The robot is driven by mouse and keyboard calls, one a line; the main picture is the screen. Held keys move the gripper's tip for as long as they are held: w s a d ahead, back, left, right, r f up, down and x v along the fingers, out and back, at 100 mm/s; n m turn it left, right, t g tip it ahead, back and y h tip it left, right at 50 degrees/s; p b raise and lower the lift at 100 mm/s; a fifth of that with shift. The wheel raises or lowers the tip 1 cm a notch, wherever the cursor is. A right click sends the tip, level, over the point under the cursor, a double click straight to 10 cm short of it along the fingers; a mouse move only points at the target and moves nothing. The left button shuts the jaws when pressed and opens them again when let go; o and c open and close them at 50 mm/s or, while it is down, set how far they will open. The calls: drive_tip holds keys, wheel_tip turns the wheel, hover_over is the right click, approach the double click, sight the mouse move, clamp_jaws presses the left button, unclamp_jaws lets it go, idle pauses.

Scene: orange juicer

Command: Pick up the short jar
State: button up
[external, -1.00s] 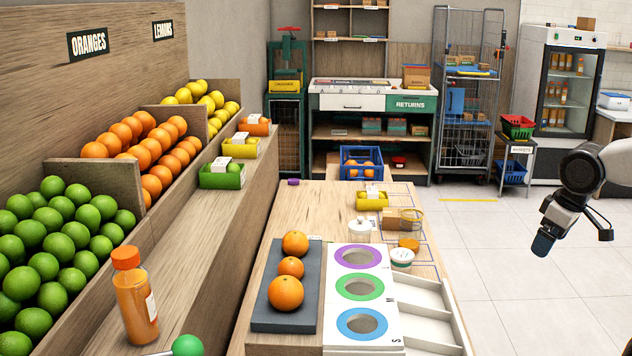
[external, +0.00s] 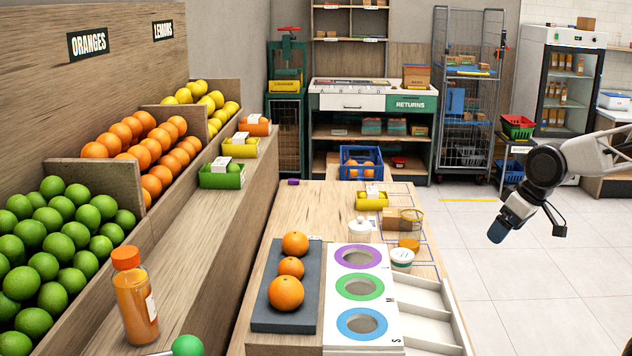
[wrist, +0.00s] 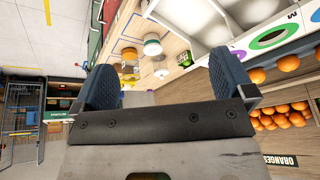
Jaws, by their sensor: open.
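Three small jars stand close together on the wooden table: a clear one with a white lid (external: 359,230), one with an orange lid (external: 408,244), and a white-lidded one with a green band (external: 402,259). I cannot tell for certain which is the short jar. In the wrist view, the green-banded jar (wrist: 152,46) and the orange-lidded jar (wrist: 130,54) show beyond my fingers. My gripper (external: 498,231) is open and empty, in the air right of the table, apart from the jars. It also shows in the wrist view (wrist: 162,82).
Oranges lie on a dark tray (external: 262,312). The air between my gripper and the table is clear.

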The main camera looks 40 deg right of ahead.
drive_tip(key=w+a+f+t, duration=0.1)
drive_tip(key=w+f+t, duration=0.15)
drive_tip(key=w, duration=1.05)
drive_tip(key=m+t+h, duration=0.4)
drive_tip(key=t+h, duration=0.1)
approach(364, 227)
drive_tip(key=w+f, duration=0.1)
drive_tip(key=w, duration=0.1)
drive_tip(key=shift+w+d+f+t+h, duration=0.3)
drive_tip(key=shift+w+d+f, duration=0.15)
drive_tip(key=shift+w+f, duration=0.1)
drive_tip(key=shift+w+d+f, duration=0.15)
drive_tip(key=shift+w+f, duration=0.05)
drive_tip(key=shift+w, duration=0.2)
drive_tip(key=shift+x, duration=0.85)
